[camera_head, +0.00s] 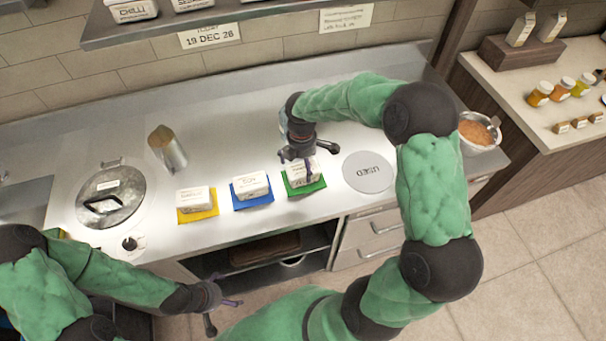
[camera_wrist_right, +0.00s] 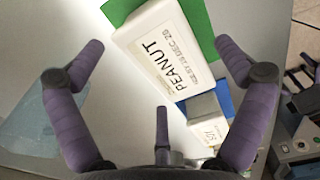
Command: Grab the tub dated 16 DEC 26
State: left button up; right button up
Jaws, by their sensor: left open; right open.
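Three white labelled tubs stand in a row on the counter: one on a yellow mat (camera_head: 197,216), one tub (camera_head: 250,185) on a blue mat (camera_head: 264,201), and one tub (camera_head: 297,175) on a green mat (camera_head: 316,187). My right gripper (camera_head: 302,160) is open just above the green-mat tub. In the right wrist view this tub (camera_wrist_right: 160,60) reads PEANUT with a small date containing DEC; its day and year are hard to read. The tub on blue there (camera_wrist_right: 208,118) seems to read SOY. My left gripper (camera_head: 222,311) is open and empty in front of the counter.
A grey disc marked USED (camera_head: 368,172) lies right of the green mat. A lidded round well (camera_head: 110,198) and a metal canister (camera_head: 167,150) are to the left. A bowl (camera_head: 479,132) stands at the right end. A shelf (camera_head: 220,18) with more tubs and a date sign (camera_head: 209,36) hangs behind.

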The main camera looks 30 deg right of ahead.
notch_tip(320, 180, down, 3)
jog(key=shift+r, duration=0.1)
jog(key=c, duration=1.3)
jog(key=shift+r, duration=0.15)
jog(key=shift+c, duration=0.2)
